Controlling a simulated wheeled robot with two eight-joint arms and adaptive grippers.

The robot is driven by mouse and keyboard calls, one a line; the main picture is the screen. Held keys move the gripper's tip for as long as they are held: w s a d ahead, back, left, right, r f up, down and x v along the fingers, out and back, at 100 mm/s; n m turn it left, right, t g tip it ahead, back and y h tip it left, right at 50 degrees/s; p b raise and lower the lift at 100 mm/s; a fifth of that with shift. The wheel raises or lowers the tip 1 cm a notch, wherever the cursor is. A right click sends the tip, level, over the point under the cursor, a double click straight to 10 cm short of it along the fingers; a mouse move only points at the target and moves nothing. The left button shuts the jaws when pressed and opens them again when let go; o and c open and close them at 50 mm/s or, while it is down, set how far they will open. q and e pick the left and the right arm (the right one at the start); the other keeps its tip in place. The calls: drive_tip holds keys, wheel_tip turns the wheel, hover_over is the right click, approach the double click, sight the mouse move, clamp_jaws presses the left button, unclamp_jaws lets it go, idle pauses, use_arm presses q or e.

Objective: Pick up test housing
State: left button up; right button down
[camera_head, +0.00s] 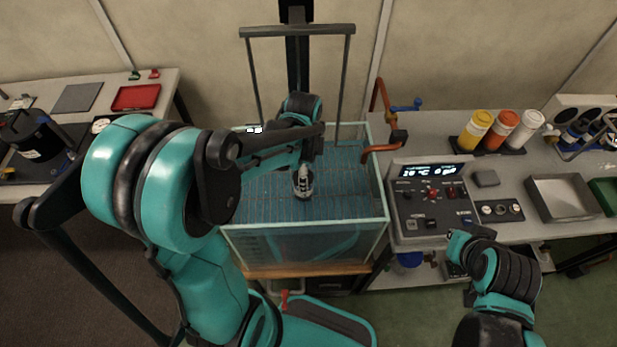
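No object is clearly recognisable as the test housing. A black cylindrical body with a white label (30,135) stands on the left bench and may be it, but I cannot be sure. My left arm reaches across to the middle, and its gripper (303,185) points down over the glass water tank (305,240). The gripper is small and dark here; I cannot tell whether its fingers are open or hold anything. My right arm is folded at the lower right, in front of the right bench, and its fingers cannot be made out.
A dark frame (297,31) rises over the tank. The right bench carries a control box (428,196), yellow, orange and white-capped bottles (505,128) and a metal tray (563,197). A red tray (136,97) and grey mat (77,97) lie on the left bench.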

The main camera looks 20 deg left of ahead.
use_arm(q)
drive_tip(key=shift+w+f+m, duration=0.1)
drive_tip(key=shift+f+m, duration=0.05)
drive_tip(key=shift+m, duration=0.15)
drive_tip(key=shift+w+f, duration=0.1)
drive_tip(key=shift+f, duration=0.25)
drive_tip(key=f+b, duration=0.1)
drive_tip(key=f, duration=0.4)
drive_tip(key=f+b, duration=0.1)
drive_tip(key=f, duration=0.1)
drive_tip(key=shift+a+f+b, duration=0.25)
drive_tip(key=shift+a+b, duration=0.1)
drive_tip(key=shift+a, duration=0.05)
clamp_jaws()
drive_tip(key=shift+r, duration=0.1)
drive_tip(key=shift+r, duration=0.1)
